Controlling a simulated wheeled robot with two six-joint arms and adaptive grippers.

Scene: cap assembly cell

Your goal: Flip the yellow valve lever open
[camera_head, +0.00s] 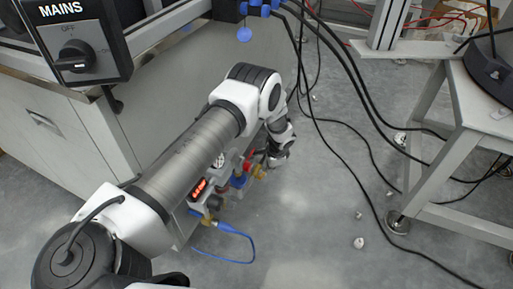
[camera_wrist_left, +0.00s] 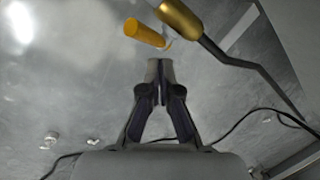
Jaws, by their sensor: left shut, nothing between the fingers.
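The yellow valve lever (camera_wrist_left: 145,33) shows near the top of the left wrist view as a short yellow bar. Beside it is a brass fitting (camera_wrist_left: 184,20) with a dark tube running to the right. My left gripper (camera_wrist_left: 160,68) is shut and empty; its tips point toward the lever and look apart from it. In the head view the left gripper (camera_head: 279,158) hangs at the side of the cabinet, next to a small yellow part (camera_head: 260,172) low on the valve row. My arm hides some of that row. My right gripper is not in view.
A panel with a lit red display (camera_head: 198,188), a red handle (camera_head: 247,160) and a blue hose (camera_head: 235,232) are on the cabinet side. Black cables (camera_head: 335,145) hang to the right. A grey stand (camera_head: 440,140) is farther right. Floor between is mostly clear.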

